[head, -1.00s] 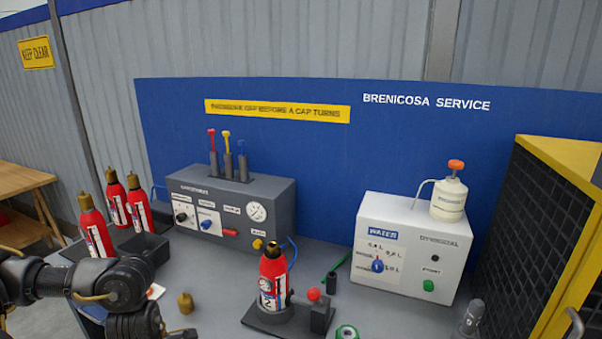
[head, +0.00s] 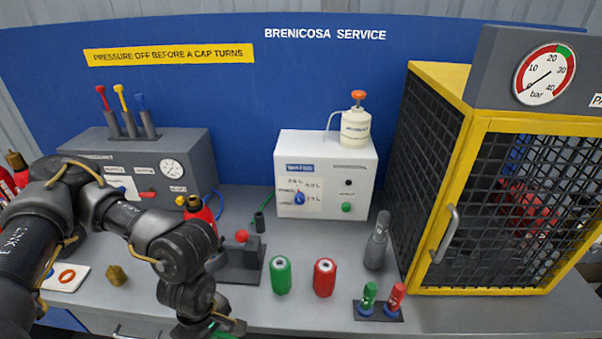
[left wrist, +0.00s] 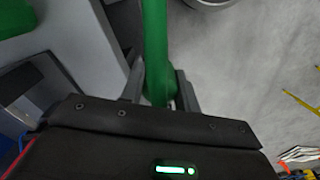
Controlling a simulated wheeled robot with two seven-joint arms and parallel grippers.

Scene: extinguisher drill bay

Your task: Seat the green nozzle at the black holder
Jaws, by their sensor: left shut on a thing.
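My left gripper (head: 213,328) is low in the head view, at the bench's front edge. In the left wrist view its fingers (left wrist: 160,88) are shut on a long, round green piece, the green nozzle (left wrist: 155,45). In the head view only a bit of green (head: 222,335) shows below the fingers. My right gripper is not in view.
A red-topped clamp stand (head: 240,262) is just beyond my left arm. Green (head: 280,275) and red (head: 324,277) cylinders, a grey bottle (head: 377,241) and a small black rack (head: 378,311) stand to the right. A yellow-framed cage (head: 490,180) closes the right side.

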